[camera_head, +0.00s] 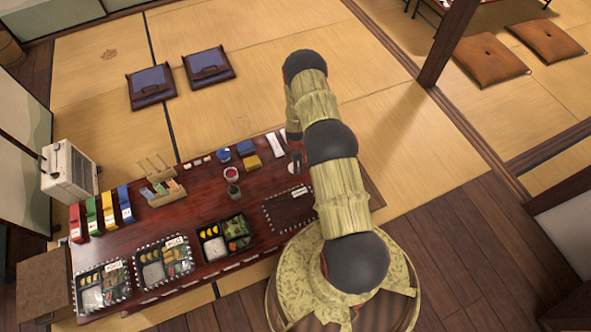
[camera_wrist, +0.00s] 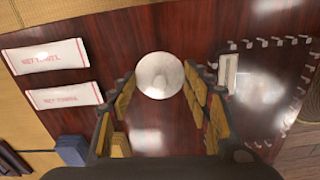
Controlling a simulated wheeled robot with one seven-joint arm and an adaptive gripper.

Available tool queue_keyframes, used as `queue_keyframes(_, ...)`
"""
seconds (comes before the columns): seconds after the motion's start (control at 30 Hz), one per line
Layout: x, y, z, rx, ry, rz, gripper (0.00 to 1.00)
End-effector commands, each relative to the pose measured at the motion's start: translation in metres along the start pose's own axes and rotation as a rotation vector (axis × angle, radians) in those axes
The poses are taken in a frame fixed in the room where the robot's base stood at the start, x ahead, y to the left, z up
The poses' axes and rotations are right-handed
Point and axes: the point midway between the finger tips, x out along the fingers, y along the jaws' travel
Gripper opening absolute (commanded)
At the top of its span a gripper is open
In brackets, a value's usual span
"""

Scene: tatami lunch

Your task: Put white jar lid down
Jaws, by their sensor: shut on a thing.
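The white jar lid (camera_wrist: 160,75) is a pale round disc, seen between the fingertips of my gripper (camera_wrist: 163,82) in the wrist view. My gripper is shut on it, over the dark red-brown table (camera_head: 180,201). How far the lid is above the table top is hard to tell. In the head view my gripper (camera_head: 294,163) is at the right part of the table, partly hidden by my arm, and the lid is too small there to make out.
Two white towel packets (camera_wrist: 48,57) lie left of the lid in the wrist view. A dash-edged mat (camera_wrist: 262,92) with a white label (camera_wrist: 228,73) lies to the right. Lunch boxes (camera_head: 226,236) line the front edge. Blue (camera_head: 245,148) and yellow (camera_head: 251,163) items stand behind.

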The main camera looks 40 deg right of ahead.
Motion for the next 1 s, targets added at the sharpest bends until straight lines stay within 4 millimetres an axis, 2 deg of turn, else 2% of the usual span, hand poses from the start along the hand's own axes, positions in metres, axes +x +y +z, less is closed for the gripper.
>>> queue_keyframes(0.13,0.008,0.006,0.003,0.001,0.000,0.001,0.31)
queue_keyframes(0.33,0.037,0.005,0.002,0.000,0.000,-0.001,0.31)
queue_keyframes(0.73,0.041,0.006,0.002,0.000,0.000,0.001,0.31)
queue_keyframes(0.77,0.041,0.006,0.002,0.000,0.000,0.000,0.49)
queue_keyframes(1.0,0.040,0.005,0.002,0.000,0.000,0.000,0.63)
